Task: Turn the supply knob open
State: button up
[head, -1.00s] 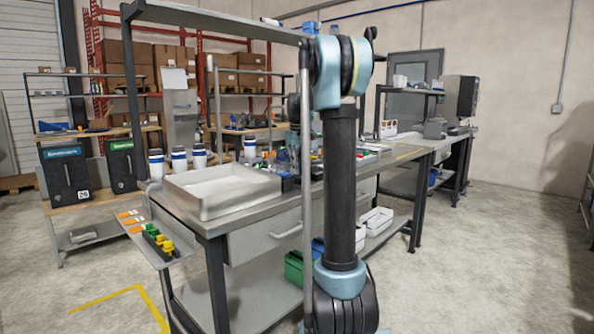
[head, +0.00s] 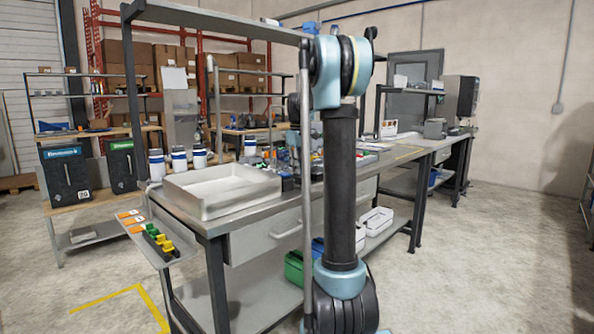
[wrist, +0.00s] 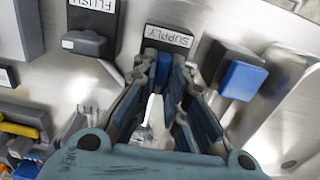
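The SUPPLY label (wrist: 168,36) is upper middle in the wrist view, on a dark backing plate on a pale metal panel. My gripper (wrist: 165,64) points at the spot just below this label. Its two blue-padded fingers converge there, with a narrow gap between their tips. The supply knob is mostly hidden by the fingers; a dark blue part (wrist: 162,58) shows between the tips. I cannot tell whether the fingers touch or clamp it. In the head view my arm blocks the gripper and the knob.
A dark grey knob (wrist: 85,42) under the FLUSH label (wrist: 93,5) is to the left. A blue block (wrist: 241,80) on a dark mount is close on the right. In the head view, a white tray (head: 220,188) and several blue-white containers stand on the bench.

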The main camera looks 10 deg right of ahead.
jog(key=o, duration=0.4)
jog(key=shift+o, duration=0.2)
notch_tip(320, 180, up, 12)
dwell(0.4)
jog(key=shift+f, duration=0.1)
jog(key=s+f+m, duration=0.1)
jog(key=s+f, duration=0.3)
jog(key=s, duration=0.4)
jog(key=s+a+f+m+t, duration=0.15)
jog(key=s+f, duration=0.25)
jog(key=s, duration=0.5)
jog(key=s+f+m, duration=0.1)
jog(key=s+f, duration=0.3)
jog(key=s, duration=0.4)
jog(key=s+f+m, duration=0.3)
jog(key=s+f, duration=1.5)
jog(key=f, duration=0.3)
jog(key=shift+s+m+t, duration=0.15)
jog(key=shift+m+t, duration=0.2)
